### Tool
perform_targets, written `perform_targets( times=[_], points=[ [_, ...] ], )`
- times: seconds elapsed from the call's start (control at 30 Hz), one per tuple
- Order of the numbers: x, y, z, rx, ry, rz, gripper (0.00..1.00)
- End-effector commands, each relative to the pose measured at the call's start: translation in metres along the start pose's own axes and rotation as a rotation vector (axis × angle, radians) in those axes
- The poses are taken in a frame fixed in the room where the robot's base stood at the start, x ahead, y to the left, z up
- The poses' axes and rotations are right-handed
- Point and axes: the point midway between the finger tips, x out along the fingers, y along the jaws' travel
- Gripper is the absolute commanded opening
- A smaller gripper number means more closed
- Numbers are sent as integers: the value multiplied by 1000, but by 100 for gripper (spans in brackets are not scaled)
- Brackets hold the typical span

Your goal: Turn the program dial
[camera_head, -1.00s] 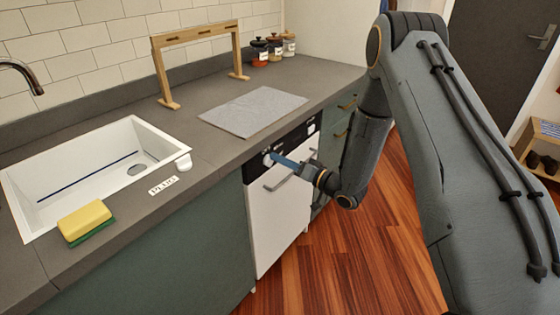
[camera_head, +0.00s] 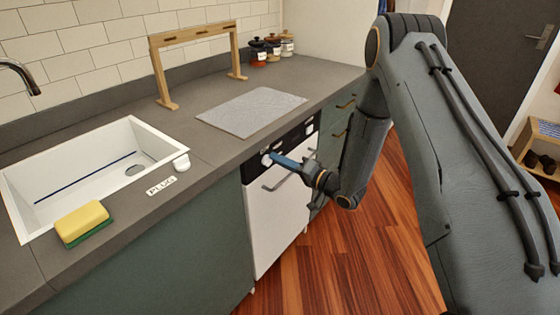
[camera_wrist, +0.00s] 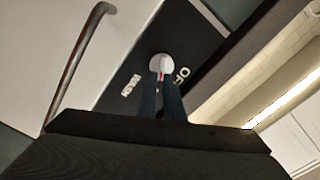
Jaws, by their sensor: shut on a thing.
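The program dial (camera_wrist: 162,62) is a round light knob with a small red mark, set in the dark control panel (camera_wrist: 136,72) of a white dishwasher (camera_head: 277,225). In the wrist view, printed words stand on the panel on either side of the dial; one begins "OF". My gripper (camera_wrist: 162,84) has its two blue fingers closed on the dial. In the head view the gripper (camera_head: 274,159) reaches the left part of the panel, and its fingers partly hide the dial.
A bar handle (camera_head: 278,182) crosses the dishwasher door just below the gripper; it also shows in the wrist view (camera_wrist: 75,60). The grey countertop (camera_head: 205,145) overhangs above. A white sink (camera_head: 60,190), a sponge (camera_head: 83,221) and a grey mat (camera_head: 250,111) are on top. The wooden floor is clear.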

Motion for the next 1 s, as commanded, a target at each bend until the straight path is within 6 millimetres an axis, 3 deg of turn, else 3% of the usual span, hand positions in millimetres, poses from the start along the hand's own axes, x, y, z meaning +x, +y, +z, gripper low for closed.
perform_targets(
  times=[0.07,0.1,0.2,0.57,1.0],
  points=[
    [0,0,2,1,-4,-1,0],
    [0,0,2,1,-4,-1,14],
    [0,0,1,1,-3,0,27],
    [-7,1,0,0,0,2,27],
    [-70,1,1,0,0,1,27]
  ],
)
